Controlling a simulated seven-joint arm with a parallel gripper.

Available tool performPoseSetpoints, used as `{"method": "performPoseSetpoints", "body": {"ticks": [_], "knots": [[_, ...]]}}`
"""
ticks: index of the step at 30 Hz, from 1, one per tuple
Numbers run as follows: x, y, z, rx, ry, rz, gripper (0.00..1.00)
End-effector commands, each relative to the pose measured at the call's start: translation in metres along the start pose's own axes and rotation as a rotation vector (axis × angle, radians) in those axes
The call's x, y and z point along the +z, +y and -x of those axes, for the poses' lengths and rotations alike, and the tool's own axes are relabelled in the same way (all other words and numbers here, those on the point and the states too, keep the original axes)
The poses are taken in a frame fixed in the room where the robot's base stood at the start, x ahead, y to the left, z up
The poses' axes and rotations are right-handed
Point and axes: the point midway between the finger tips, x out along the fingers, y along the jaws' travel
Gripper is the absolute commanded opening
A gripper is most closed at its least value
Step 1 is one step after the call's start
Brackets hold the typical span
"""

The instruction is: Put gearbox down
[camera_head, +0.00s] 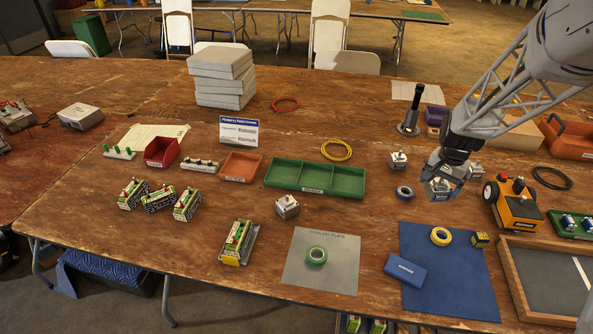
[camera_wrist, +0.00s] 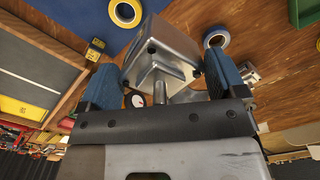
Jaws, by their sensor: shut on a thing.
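My gripper (camera_head: 441,190) is shut on a grey metal gearbox (camera_wrist: 163,52) with a shaft, its blue finger pads on either side. In the head view the held gearbox (camera_head: 437,186) is partly covered by the fingers, near the far edge of the blue mat (camera_head: 425,290). In the wrist view the gearbox is tilted, and the table and mat show behind it.
A blue tape roll (camera_head: 405,192) lies left of my gripper. A green tape roll (camera_head: 316,255) is on the cooling plate. An orange wheeled robot (camera_head: 517,207) stands right.

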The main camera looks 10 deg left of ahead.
Motion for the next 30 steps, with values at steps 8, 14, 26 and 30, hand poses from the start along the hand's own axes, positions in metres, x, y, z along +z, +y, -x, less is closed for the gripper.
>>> {"method": "performPoseSetpoints", "body": {"ticks": [8, 14, 26, 30], "knots": [[0.015, -0.062, 0.001, 0.000, 0.001, 0.093, 0.49], [0.030, -0.104, 0.001, 0.000, -0.001, 0.157, 0.49], [0.069, -0.188, 0.002, -0.001, 0.001, 0.286, 0.49], [0.085, -0.217, 0.002, 0.000, 0.000, 0.332, 0.49]]}}
